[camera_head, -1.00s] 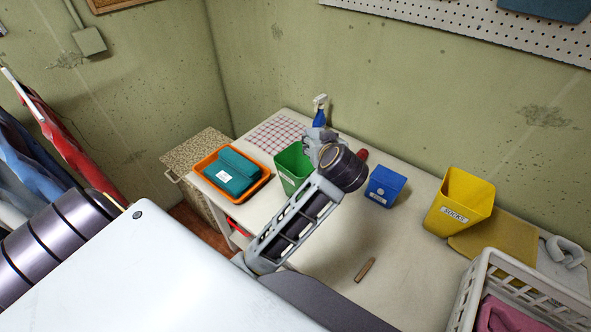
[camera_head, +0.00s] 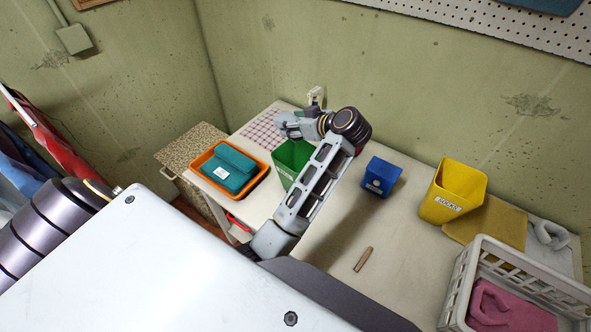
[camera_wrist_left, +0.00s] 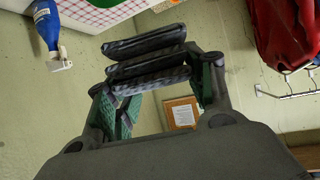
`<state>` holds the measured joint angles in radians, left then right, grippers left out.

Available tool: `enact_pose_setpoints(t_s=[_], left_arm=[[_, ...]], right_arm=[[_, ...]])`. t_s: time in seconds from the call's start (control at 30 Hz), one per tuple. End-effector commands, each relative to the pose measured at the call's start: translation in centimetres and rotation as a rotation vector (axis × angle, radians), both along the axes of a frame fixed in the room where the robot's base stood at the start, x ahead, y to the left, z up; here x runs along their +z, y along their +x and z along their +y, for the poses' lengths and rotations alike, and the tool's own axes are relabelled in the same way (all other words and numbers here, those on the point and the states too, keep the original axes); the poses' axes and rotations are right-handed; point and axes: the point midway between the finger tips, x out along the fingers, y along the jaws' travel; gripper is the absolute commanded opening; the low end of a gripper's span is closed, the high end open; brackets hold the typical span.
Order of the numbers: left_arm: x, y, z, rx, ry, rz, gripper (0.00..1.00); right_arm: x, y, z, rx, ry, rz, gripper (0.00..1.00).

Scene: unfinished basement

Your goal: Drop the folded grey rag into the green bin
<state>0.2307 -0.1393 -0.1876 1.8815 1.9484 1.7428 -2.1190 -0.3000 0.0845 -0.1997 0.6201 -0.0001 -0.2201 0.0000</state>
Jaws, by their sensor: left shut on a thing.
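My left gripper (camera_head: 285,125) is near the back rim of the green bin (camera_head: 287,168) in the head view; I cannot tell whether it is directly over the opening. In the left wrist view it is shut on the folded grey rag (camera_wrist_left: 147,68), a stack of dark layers held between the fingers. The rag cannot be made out clearly in the head view. The green bin stands on the table, its right side partly hidden by my left forearm. My right gripper is not in view.
An orange tray (camera_head: 205,158) with folded teal cloths (camera_head: 233,162) is left of the bin. A checked cloth (camera_head: 262,133) and spray bottle (camera_head: 315,93) are behind. A blue bin (camera_head: 381,180), yellow bin (camera_head: 455,190), wooden piece (camera_head: 363,259) and white basket (camera_head: 463,285) are to the right.

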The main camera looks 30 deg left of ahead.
Motion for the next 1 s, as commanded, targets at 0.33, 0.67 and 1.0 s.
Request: enact_pose_setpoints(t_s=[0.33,0.67,1.0], left_arm=[[-0.1,0.0,0.0,-0.002,0.000,0.000,0.31],[-1.7,0.0,0.0,-0.003,0.002,0.003,0.31],[-4.5,0.0,0.0,-0.004,0.002,0.002,0.31]], right_arm=[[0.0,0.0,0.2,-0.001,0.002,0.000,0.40],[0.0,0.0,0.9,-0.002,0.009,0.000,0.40],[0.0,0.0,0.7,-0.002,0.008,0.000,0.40]])
